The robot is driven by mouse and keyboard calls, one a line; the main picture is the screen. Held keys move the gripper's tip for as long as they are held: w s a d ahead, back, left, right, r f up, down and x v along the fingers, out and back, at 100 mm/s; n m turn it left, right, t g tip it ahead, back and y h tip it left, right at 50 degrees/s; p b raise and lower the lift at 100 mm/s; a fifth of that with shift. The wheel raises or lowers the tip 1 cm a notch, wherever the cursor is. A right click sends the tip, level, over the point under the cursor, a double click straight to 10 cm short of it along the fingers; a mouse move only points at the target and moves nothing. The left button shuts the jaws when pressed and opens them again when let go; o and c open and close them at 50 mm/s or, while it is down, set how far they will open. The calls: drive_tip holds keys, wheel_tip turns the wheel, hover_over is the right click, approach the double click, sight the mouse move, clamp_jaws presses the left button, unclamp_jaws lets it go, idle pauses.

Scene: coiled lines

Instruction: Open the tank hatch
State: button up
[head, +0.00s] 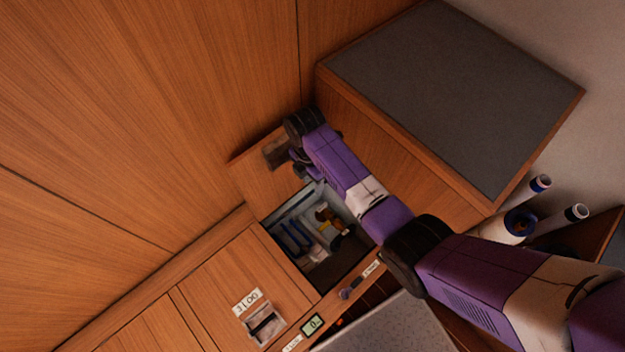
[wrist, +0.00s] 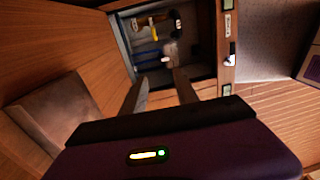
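A hatch lid (head: 250,165) of wood stands raised against the panelled wall, with a dark recessed pull in it. Beside it the square compartment (head: 352,272) in the bench is uncovered, with several blue, yellow and brown items inside; it also shows in the wrist view (wrist: 205,70). Small label writing is too blurred to confirm which hatch is the tank's. My gripper (head: 310,180) is beside the raised lid, over the compartment's far end, partly hidden by my arm. In the wrist view its two fingers (wrist: 160,88) are apart with nothing between them.
A closed hatch (head: 215,285) with a label and recessed pull lies left of the compartment. A switch (head: 350,288) and a small display (head: 312,324) are on the bench's front edge. A grey-topped block (head: 455,90) rises at the right. Rolled tubes (head: 540,183) stand beyond it.

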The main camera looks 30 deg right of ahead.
drive_tip(key=shift+c, duration=0.3)
clamp_jaws()
idle(1.0)
drive_tip(key=shift+o, duration=0.3)
unclamp_jaws()
wheel_tip(320, 180, up, 8)
drive_tip(key=shift+w, duration=0.4)
drive_tip(key=shift+f, duration=0.1)
